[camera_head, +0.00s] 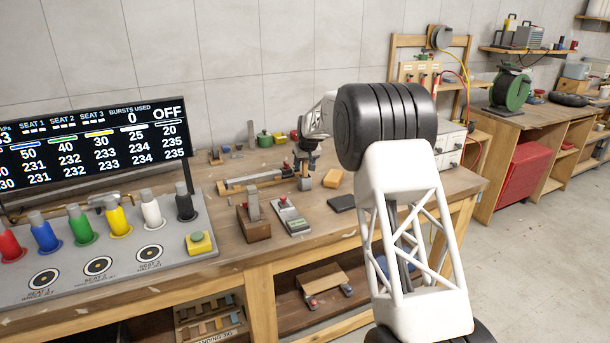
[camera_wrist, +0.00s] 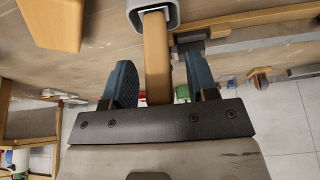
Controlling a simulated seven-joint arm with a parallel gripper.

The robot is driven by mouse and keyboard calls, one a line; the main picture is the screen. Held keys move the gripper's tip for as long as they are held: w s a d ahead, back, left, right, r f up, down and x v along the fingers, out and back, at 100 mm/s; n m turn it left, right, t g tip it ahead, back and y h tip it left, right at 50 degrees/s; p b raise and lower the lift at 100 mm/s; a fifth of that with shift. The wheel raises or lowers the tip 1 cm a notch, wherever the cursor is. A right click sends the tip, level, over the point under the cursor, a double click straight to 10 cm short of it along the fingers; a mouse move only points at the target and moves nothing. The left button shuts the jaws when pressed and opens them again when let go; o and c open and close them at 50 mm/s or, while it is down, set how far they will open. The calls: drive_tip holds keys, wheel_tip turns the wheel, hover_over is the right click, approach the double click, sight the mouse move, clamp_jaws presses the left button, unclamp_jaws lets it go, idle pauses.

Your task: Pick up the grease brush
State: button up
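In the wrist view a flat wooden handle (camera_wrist: 157,75) stands out of a grey, square-mouthed sleeve or holder (camera_wrist: 139,23). It looks like the grease brush, but no bristles show. My gripper (camera_wrist: 160,62) is open, with one blue-grey finger on each side of the handle. A gap shows on both sides, so the fingers do not appear to press on it. In the head view my gripper (camera_head: 307,156) is over the workbench, pointing down above a small grey upright piece (camera_head: 304,182). The brush cannot be made out clearly there.
A tan block (camera_wrist: 65,22) lies beside the holder; it also shows in the head view (camera_head: 333,179). A metal rail fixture (camera_head: 252,182), a handheld meter (camera_head: 291,217) and a dark flat pad (camera_head: 342,203) are close by. The valve panel (camera_head: 120,250) fills the bench's left.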

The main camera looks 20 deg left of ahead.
clamp_jaws()
drive_tip(key=shift+r, duration=0.1)
drive_tip(key=shift+r, duration=4.9)
